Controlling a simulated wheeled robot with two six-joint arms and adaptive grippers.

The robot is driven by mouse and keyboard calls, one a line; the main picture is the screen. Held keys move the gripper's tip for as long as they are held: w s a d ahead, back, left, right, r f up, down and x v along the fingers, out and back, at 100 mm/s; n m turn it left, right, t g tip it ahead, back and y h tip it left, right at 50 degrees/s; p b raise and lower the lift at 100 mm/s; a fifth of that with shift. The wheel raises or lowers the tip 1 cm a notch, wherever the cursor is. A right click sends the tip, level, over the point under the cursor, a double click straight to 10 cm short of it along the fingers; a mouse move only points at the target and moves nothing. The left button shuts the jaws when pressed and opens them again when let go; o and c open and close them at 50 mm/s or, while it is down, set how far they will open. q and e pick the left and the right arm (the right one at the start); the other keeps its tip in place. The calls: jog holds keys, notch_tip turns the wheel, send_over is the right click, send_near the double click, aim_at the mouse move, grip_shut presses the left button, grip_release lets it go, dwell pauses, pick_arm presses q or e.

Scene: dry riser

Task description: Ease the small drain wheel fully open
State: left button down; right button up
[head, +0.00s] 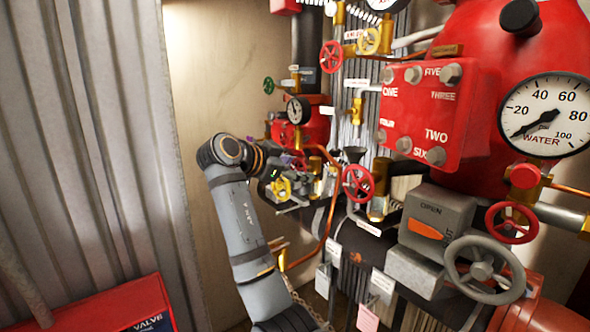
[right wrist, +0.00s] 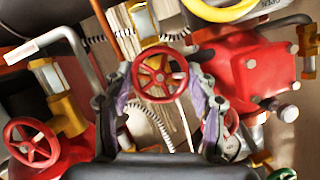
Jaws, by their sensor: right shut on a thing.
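The small drain wheel (right wrist: 160,75) is a red spoked handwheel on a brass valve, seen face-on in the middle of the right wrist view. My right gripper (right wrist: 161,84) has one finger on each side of its rim and is shut on it. In the head view, my right gripper (head: 296,181) reaches in among the pipework left of centre, and I cannot make out the held wheel there. How far the wheel is turned cannot be told. My left gripper is not in view.
Another red wheel (head: 358,183) stands just right of the gripper, and a yellow wheel (head: 280,188) close by it. A grey wheel (head: 484,270) and the water gauge (head: 545,115) are at right. A copper pipe (head: 331,205) runs nearby. Bare wall (head: 215,85) lies left.

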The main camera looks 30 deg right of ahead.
jog(key=n+g, duration=0.1)
jog(key=n, duration=0.1)
jog(key=n+g, duration=0.2)
jog(key=shift+w+d+r, duration=0.1)
jog(key=shift+w+r, duration=0.05)
dwell(0.8)
